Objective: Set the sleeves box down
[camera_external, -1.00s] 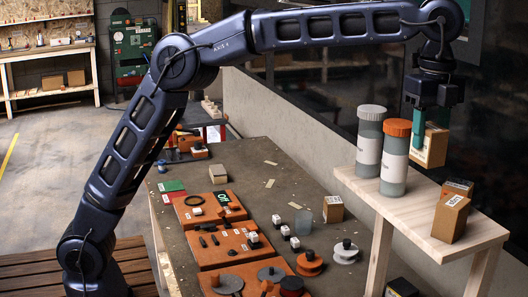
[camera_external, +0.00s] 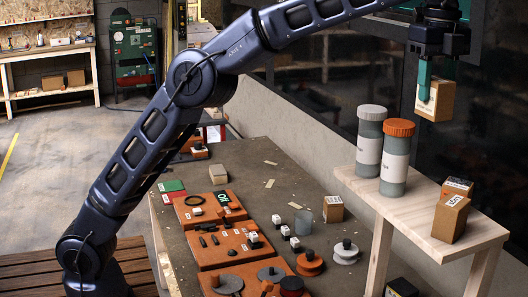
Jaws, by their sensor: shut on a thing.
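My gripper (camera_external: 430,85) is at the upper right of the external view, pointing down. It is shut on a small brown cardboard box (camera_external: 437,102) with a white label. The held box hangs in the air, above and behind the wooden shelf (camera_external: 425,225) in the picture. I cannot read its label, so I cannot tell if it is the sleeves box. Two more brown boxes, one in front (camera_external: 451,219) and one behind (camera_external: 458,187), stand close together on the right part of the shelf.
A grey-lidded canister (camera_external: 369,145) and an orange-lidded canister (camera_external: 395,160) stand on the shelf's left part. Bare shelf shows in front of them. The lower workbench (camera_external: 285,185) holds orange trays (camera_external: 222,245), small parts and another brown box (camera_external: 333,208).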

